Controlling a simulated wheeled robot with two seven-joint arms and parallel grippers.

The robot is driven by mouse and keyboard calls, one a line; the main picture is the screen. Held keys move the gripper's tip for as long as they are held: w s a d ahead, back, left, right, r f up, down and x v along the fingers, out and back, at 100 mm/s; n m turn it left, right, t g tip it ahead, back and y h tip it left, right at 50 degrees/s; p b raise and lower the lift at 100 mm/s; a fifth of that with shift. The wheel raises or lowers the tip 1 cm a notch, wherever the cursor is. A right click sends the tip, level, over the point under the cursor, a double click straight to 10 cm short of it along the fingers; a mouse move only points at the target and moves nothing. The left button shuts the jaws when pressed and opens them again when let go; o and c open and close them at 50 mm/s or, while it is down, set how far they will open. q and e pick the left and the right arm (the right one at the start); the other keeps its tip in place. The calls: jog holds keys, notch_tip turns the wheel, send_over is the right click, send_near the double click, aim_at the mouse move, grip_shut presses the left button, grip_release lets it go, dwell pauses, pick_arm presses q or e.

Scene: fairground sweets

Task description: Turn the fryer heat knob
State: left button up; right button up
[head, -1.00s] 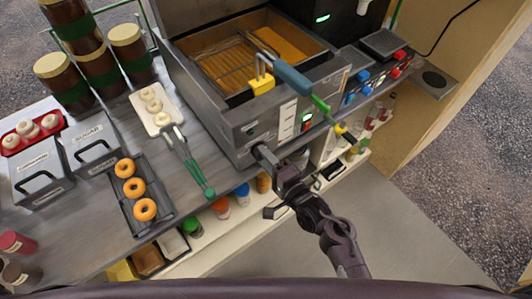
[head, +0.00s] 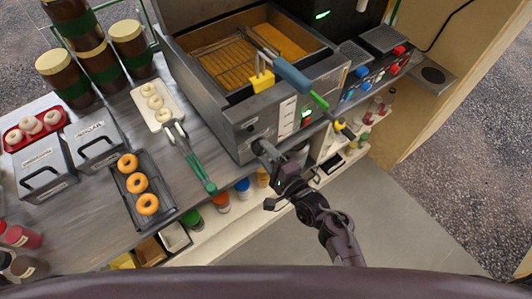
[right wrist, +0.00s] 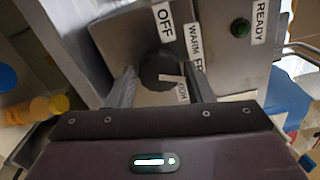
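The fryer heat knob (right wrist: 158,68) is a dark round knob with a white mark, on the fryer's grey panel in the right wrist view. The white mark points toward the HIGH side. My right gripper (right wrist: 164,88) has one finger on each side of the knob, with small gaps showing. In the head view, my right gripper (head: 260,148) is at the front of the fryer (head: 240,112) and hides the knob. My left gripper is out of view.
A basket handle (head: 292,78) sticks out over the fryer's front. Green-handled tongs (head: 193,158) and a dark tray (head: 163,212) of donuts lie left of the fryer. A shelf (head: 215,232) with jars is below the counter.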

jog(key=shift+o, duration=1.4)
jog(key=shift+s, duration=0.1)
jog(key=b+v, duration=0.1)
jog(key=v, duration=0.6)
jog(key=shift+s+d+b, duration=0.2)
jog(key=shift+d+b, duration=0.05)
jog(key=shift+b, duration=0.05)
jog(key=shift+f, duration=0.1)
